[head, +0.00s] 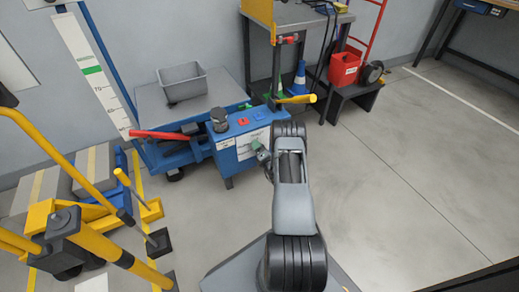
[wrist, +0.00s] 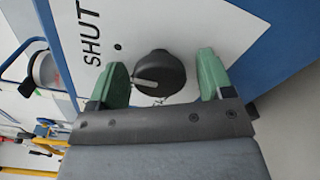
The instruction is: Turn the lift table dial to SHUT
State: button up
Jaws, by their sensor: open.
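In the wrist view the dial (wrist: 160,76) is a dark round knob on a white plate. A light grey pointer mark on it points left in the picture. The word SHUT (wrist: 92,40) and a black dot are printed to its upper left; the pointer is not lined up with the dot. My gripper (wrist: 163,68) is open, with one green finger on each side of the dial and gaps visible between. In the head view my gripper (head: 257,150) is at the front of the blue control box (head: 226,160); the dial cannot be made out there.
A red lever (head: 160,134) and a yellow lever (head: 297,99) stick out nearby. The lift table holds a grey bin (head: 183,82). Yellow equipment stands at left; the floor (head: 420,180) at right is clear.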

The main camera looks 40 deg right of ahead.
jog(key=shift+s, duration=0.1)
jog(key=s+a+p, duration=0.2)
jog(key=s+p, duration=0.2)
jog(key=s, duration=0.9)
jog(key=shift+s, duration=0.25)
